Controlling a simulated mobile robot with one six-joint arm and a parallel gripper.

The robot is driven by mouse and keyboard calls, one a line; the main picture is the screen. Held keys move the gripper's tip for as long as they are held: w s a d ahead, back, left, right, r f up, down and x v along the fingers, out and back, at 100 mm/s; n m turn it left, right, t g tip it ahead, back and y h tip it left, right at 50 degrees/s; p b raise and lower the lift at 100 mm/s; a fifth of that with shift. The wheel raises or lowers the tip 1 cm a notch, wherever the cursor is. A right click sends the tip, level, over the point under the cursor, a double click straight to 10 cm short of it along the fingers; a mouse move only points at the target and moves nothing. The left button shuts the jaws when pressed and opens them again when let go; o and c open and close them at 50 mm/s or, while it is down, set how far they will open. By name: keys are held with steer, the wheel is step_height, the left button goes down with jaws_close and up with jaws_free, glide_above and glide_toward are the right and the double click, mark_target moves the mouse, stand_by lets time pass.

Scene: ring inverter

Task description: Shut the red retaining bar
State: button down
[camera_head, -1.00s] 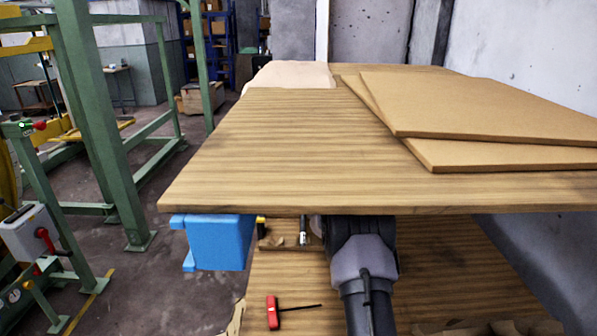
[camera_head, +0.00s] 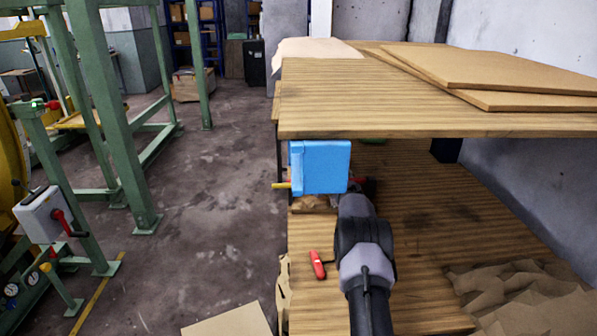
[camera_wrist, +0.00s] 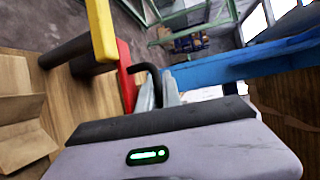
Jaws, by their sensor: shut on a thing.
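The red retaining bar (camera_wrist: 126,76) shows in the wrist view just left of my gripper's fingers. A black bent rod (camera_wrist: 148,70), which looks like its handle, curves in between the fingertips. My gripper (camera_wrist: 158,90) is shut on this rod, though the contact is partly hidden. In the head view, a small red part (camera_head: 361,181) shows at the right side of the blue box (camera_head: 320,167), close to the end of my arm. My gripper's fingers are hidden there. I cannot tell the bar's exact angle.
A yellow bar (camera_wrist: 102,30) stands left of the red bar. A wooden top (camera_head: 400,115) overhangs the blue box and the lower shelf (camera_head: 420,240). A red-handled tool (camera_head: 317,265) lies on the shelf. Crumpled brown paper (camera_head: 520,290) is at right.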

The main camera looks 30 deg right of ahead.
steer(key=shift+f, duration=0.3)
steer(key=c, duration=1.8)
jaws_free()
steer(key=shift+s, duration=0.1)
steer(key=s+a+r+p, duration=0.1)
steer(key=s+r+p, duration=0.2)
steer(key=s, duration=1.4)
steer(key=shift+a+r, duration=0.15)
